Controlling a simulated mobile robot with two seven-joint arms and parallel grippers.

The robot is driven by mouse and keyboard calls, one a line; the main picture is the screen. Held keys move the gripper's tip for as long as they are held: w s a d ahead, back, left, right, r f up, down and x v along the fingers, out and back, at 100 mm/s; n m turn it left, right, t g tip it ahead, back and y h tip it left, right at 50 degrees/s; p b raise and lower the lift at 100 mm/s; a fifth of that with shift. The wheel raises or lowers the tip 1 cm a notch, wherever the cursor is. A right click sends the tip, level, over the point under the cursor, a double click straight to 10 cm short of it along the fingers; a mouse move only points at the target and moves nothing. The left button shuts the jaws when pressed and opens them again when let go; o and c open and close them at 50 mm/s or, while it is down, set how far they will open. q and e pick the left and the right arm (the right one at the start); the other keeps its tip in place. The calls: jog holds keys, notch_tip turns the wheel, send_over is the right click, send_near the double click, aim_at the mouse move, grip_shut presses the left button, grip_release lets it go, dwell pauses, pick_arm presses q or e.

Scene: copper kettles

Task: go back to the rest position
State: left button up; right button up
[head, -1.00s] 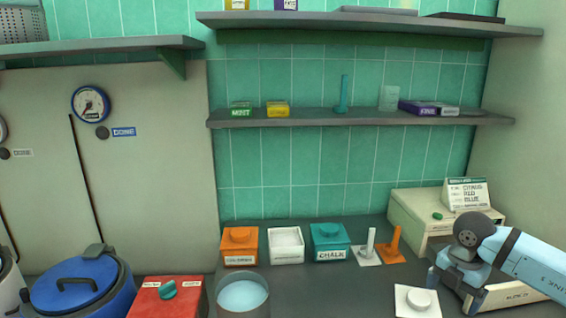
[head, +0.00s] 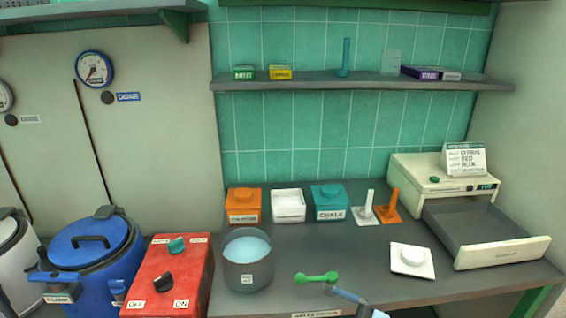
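A white round knob-like piece on a square white plate (head: 425,270) lies left of the drawer.
A glass pot (head: 246,277), a red switch box (head: 195,262) and a blue lidded barrel (head: 125,262) stand at the left. Orange (head: 243,217), white (head: 288,218) and teal (head: 330,213) boxes stand behind.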

jog(key=s+d+f+m+t+h, duration=0.1)
jog(key=s+d+f+m+h, duration=0.4)
jog(key=s+f+m+h, duration=0.5)
jog(key=s+d+f+m+t+h, duration=0.2)
jog(key=s+d+f+m+h, duration=0.2)
jog(key=s+f+m+h, duration=0.55)
jog(key=w+d+r+n+y+p, duration=0.1)
jog(key=w+r+y+p, duration=0.2)
jog(key=r+p, duration=0.6)
jog(key=p, duration=0.3)
jog(key=shift+w+n+y+p, duration=0.35)
